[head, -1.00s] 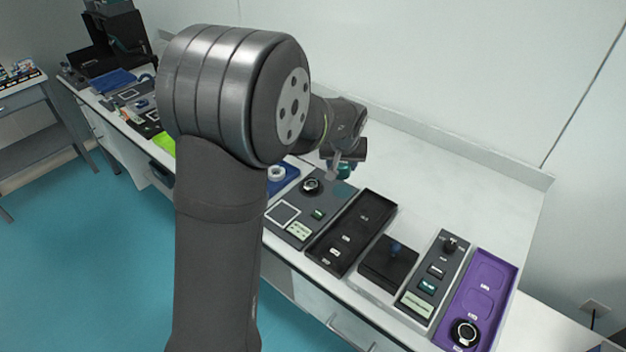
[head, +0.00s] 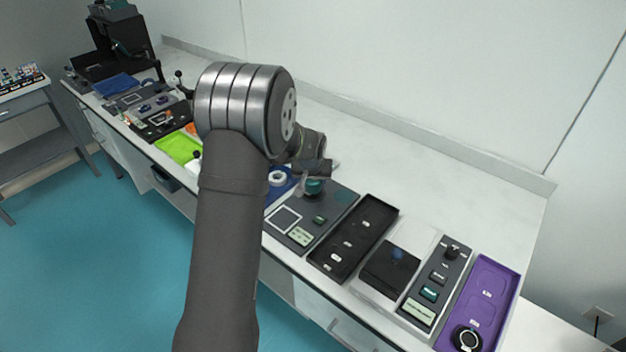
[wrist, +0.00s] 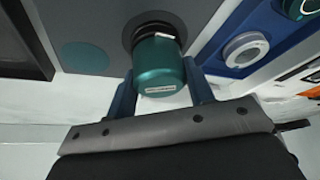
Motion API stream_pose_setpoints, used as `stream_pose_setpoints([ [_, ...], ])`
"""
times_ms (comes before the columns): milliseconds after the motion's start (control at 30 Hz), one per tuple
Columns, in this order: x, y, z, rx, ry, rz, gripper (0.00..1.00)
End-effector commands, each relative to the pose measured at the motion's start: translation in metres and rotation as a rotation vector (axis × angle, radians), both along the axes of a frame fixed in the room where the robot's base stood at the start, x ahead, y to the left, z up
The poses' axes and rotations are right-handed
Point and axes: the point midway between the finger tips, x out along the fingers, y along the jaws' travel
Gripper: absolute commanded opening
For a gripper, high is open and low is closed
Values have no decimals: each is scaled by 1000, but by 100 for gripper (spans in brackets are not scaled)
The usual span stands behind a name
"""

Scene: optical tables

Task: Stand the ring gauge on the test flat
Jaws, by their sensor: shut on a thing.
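The ring gauge, which I take to be the teal labelled cylinder (wrist: 158,68), is between the two fingers of my gripper (wrist: 160,84), which is shut on it. In the head view the teal piece (head: 314,187) is over the grey instrument plate. The test flat seems to be the dark round seat (wrist: 140,37) on that plate, mostly hidden behind the cylinder. The cylinder's far end lines up closely with the seat. I cannot tell whether they touch.
A flat teal disc (wrist: 85,57) lies beside the seat on the grey plate (head: 338,218). A blue tray (wrist: 270,25) with a white ring (wrist: 246,49) is close by. A black tray (head: 352,238) and a purple tray (head: 488,290) are to the right.

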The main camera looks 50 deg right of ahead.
Motion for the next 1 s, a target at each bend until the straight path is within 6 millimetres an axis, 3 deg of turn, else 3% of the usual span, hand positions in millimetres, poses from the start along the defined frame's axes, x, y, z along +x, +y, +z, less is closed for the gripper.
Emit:
stream_pose_setpoints([
  [300, 0, -1, -2, -2, -1, 0, 19],
  [333, 0, 0, -2, -1, -1, 0, 50],
  [433, 0, 0, -2, -1, -1, 0, 70],
  [767, 0, -1, 1, -2, -1, 0, 70],
  [1000, -6, 8, 29, -5, -2, 0, 70],
])
